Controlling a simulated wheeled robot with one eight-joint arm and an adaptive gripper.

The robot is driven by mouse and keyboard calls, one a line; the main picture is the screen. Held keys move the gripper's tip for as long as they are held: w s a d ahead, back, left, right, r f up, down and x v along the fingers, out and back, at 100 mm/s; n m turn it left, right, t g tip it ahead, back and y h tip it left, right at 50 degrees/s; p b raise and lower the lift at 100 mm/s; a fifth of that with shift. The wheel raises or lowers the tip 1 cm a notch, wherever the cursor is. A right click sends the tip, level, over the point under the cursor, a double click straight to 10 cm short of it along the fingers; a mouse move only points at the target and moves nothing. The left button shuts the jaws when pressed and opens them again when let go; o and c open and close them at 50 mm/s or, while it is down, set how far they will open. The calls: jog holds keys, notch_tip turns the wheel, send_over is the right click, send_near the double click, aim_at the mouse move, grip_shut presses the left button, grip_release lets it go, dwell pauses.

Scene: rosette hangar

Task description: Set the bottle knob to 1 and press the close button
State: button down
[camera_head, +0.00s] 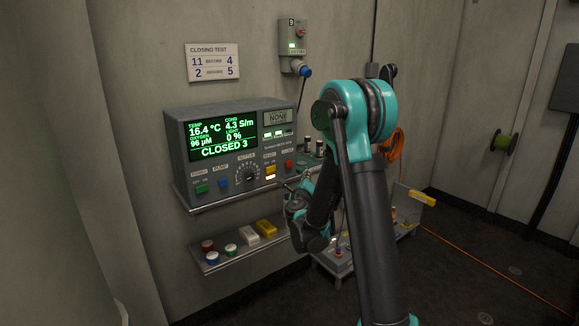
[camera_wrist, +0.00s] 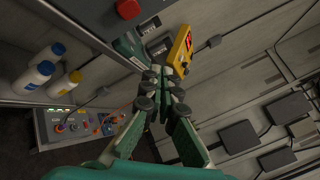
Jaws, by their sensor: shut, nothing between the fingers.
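In the head view, a grey console (camera_head: 222,195) stands on a wall shelf. Its green display (camera_head: 222,136) reads CLOSED 3. The bottle knob (camera_head: 246,174), a dial with a ring of marks, is on the lower front; its setting is too small to read. My gripper is low, right of the console, partly hidden by my arm. In the wrist view my gripper (camera_wrist: 165,92) is shut and empty, below a red button (camera_wrist: 128,9) and a yellow device (camera_wrist: 179,49).
A lower shelf (camera_head: 222,262) holds coloured caps and yellow and white blocks. White bottles (camera_wrist: 40,72) stand on a shelf in the wrist view. An orange cable (camera_head: 490,262) crosses the floor at right.

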jog(key=shift+w+a, duration=0.75)
jog(key=shift+w, duration=0.35)
jog(key=shift+w+a, duration=0.7)
jog(key=shift+w, duration=0.35)
jog(key=shift+w+a, duration=0.75)
jog(key=shift+w, duration=0.35)
jog(key=shift+w+a, duration=0.25)
jog(key=shift+w, duration=0.1)
jog(key=shift+w+a, duration=0.25)
jog(key=shift+w, duration=0.1)
jog(key=shift+s, duration=0.1)
jog(key=shift+s+d, duration=0.5)
jog(key=shift+s, duration=0.1)
jog(key=shift+s, duration=0.1)
jog(key=shift+s+d, duration=0.7)
jog(key=shift+s, duration=0.3)
jog(key=shift+s+d, duration=0.7)
jog(key=shift+s, duration=0.3)
